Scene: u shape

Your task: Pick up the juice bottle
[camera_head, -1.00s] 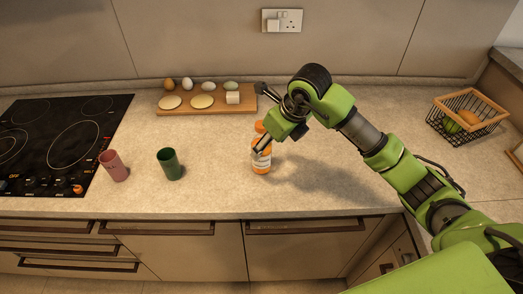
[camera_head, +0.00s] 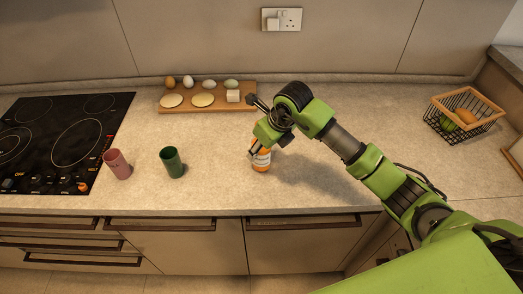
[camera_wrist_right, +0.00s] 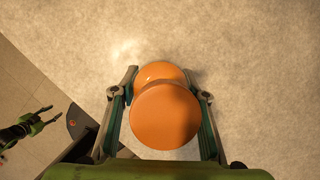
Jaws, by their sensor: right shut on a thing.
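The juice bottle (camera_head: 262,160), orange with a white label, stands upright on the counter near its front edge. My right gripper (camera_head: 257,147) is at its upper part, coming from above and behind, and hides some of the top. In the right wrist view the bottle's round orange top (camera_wrist_right: 165,115) sits between the two fingers of my right gripper (camera_wrist_right: 161,80), which is shut on it. I see no clear gap between the bottle and the counter. My left gripper (camera_wrist_right: 45,115) shows small at the left of the wrist view, its fingers apart, away from the bottle.
A green cup (camera_head: 172,162) and a pink cup (camera_head: 117,164) stand left of the bottle. A wooden board (camera_head: 208,101) with eggs and flat rounds lies behind. A black hob (camera_head: 62,140) is at left, a wire basket (camera_head: 462,117) at right. The counter around the bottle is clear.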

